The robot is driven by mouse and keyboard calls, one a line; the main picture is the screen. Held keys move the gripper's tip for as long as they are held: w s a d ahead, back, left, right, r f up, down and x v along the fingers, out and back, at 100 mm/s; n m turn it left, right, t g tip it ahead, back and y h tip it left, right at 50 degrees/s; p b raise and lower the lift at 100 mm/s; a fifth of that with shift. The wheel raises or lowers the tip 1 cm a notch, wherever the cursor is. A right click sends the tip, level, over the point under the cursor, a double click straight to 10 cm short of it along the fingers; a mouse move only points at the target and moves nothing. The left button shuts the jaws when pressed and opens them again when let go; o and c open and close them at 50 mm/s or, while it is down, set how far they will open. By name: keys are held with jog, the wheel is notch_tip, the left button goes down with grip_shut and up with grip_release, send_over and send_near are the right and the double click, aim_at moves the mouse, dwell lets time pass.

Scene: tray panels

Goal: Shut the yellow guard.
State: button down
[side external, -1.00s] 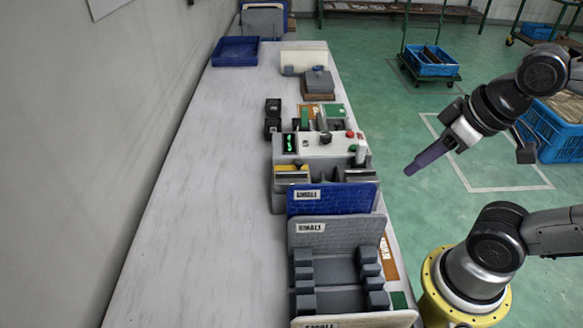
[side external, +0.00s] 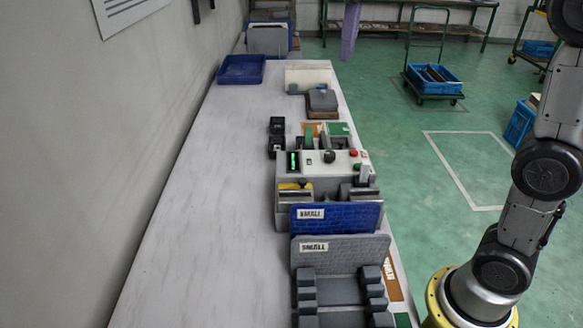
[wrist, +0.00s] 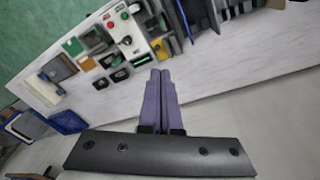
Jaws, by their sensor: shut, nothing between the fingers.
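The yellow guard (side external: 289,187) is a small yellow piece at the left of the grey machine (side external: 318,162), partly hidden by a metal block. I cannot tell how far open it stands. A yellow patch, likely the guard (wrist: 158,45), shows beside the machine's control panel in the wrist view. My gripper (side external: 347,58) has purple fingers and shows at the top of the side view, high up and apart from the machine. In the wrist view its fingers (wrist: 160,73) are together and empty, pointing toward the bench.
Blue (side external: 336,218) and grey (side external: 341,249) labelled panels stand in front of the machine. A blue tray (side external: 241,69) lies at the far left. The left of the white bench (side external: 200,190) is clear.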

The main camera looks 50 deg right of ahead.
jog(key=w+a+f+g, duration=0.1)
jog(key=w+f+g, duration=0.3)
jog(key=w+f, duration=1.35)
send_near(292, 185)
jog(key=f, duration=0.1)
jog(key=w+f, duration=0.1)
jog(key=shift+w+a+f+n+g+h, duration=0.3)
jog(key=shift+w+a+f+n+g, duration=0.05)
jog(key=shift+w+f+n+g, duration=0.05)
jog(key=shift+s+d+f, duration=0.15)
jog(key=shift+s, duration=0.25)
jog(key=shift+s+d+f, duration=0.1)
jog(key=shift+s+f, duration=0.05)
jog(key=shift+s, duration=0.25)
jog(key=shift+s+d+f, duration=0.15)
jog(key=shift+s+d, duration=0.05)
jog(key=shift+s, duration=0.4)
jog(key=shift+s+d+f, duration=0.1)
jog(key=shift+s+d, duration=0.1)
jog(key=shift+s, duration=0.35)
jog(key=s+d, duration=0.6)
jog(key=shift+s+d, duration=0.25)
jog(key=shift+s, duration=0.05)
jog(key=shift+f, duration=0.1)
